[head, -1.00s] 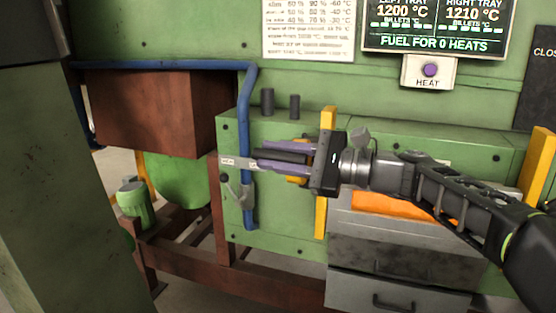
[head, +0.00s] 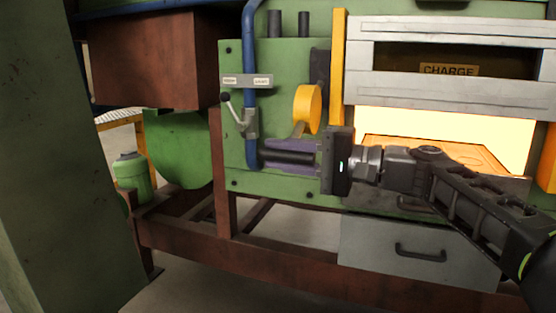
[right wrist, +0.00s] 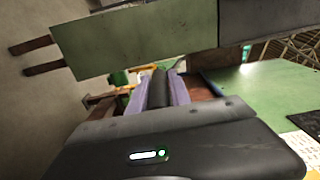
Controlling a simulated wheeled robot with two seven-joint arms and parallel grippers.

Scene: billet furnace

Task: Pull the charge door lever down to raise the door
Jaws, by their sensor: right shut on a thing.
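The right wrist view shows the dark handle (right wrist: 158,88) between the fingers (right wrist: 157,95). The grey charge door (head: 450,90) stands raised, with a brightly glowing opening (head: 440,128) below it. My left gripper is not in view.
A small lever with a black knob (head: 225,97) and a blue pipe (head: 251,145) are just left of my right gripper. A yellow upright bar (head: 338,70) stands between hub and door. A grey drawer (head: 420,250) sits below the opening.

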